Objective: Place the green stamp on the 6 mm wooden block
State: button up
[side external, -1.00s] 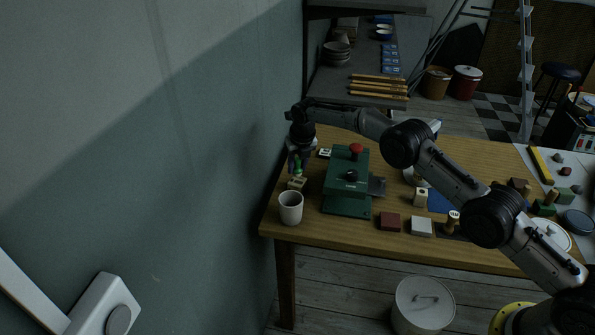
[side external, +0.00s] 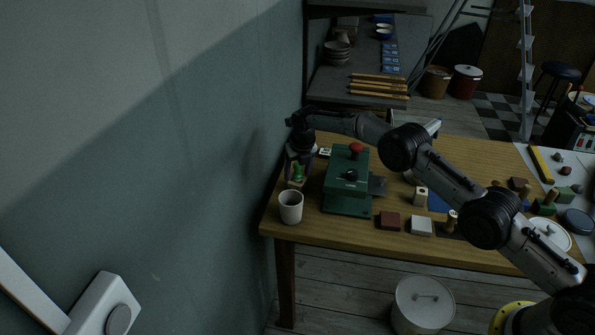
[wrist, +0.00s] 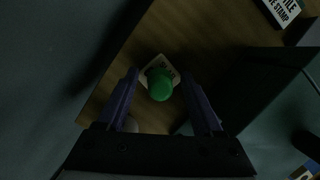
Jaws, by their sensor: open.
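The green stamp (side external: 297,173) stands at the left end of the table, on top of a small pale wooden block (side external: 297,184). In the wrist view the stamp's round green knob (wrist: 160,87) is seen from above, with the pale block (wrist: 157,62) showing around it. The block's size marking cannot be read. My gripper (side external: 299,175) points down over the stamp. In the wrist view my gripper (wrist: 160,74) is open, with one finger on each side of the knob and gaps between. The contact between stamp and block is mostly hidden from above.
A white cup (side external: 291,208) stands just in front of the block. A green press (side external: 347,190) with a red knob stands close to the right. A small label card (side external: 324,152) lies behind. The wall is close on the left. Other blocks and stamps lie farther right.

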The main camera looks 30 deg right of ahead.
jog(key=shift+r, duration=0.1)
jog(key=v, duration=1.2)
jog(key=shift+r, duration=0.1)
jog(key=s+d+r+m+t, duration=0.1)
jog(key=s+d+r+m, duration=0.1)
jog(key=s+r+m, duration=0.7)
jog(key=s+d+r+m, duration=0.2)
jog(key=s+r+m, duration=0.4)
jog(key=s+r, duration=0.55)
jog(key=s+d+r+m, duration=0.1)
jog(key=s+r+m, duration=0.1)
jog(key=s+m, duration=1)
jog(key=s+f+m, duration=0.3)
jog(key=s, duration=0.6)
jog(key=s+f+m+t, duration=0.1)
jog(key=s+f+m, duration=0.2)
jog(key=s, duration=0.6)
jog(key=shift+d+m+y, duration=0.3)
jog(key=shift+d, duration=0.15)
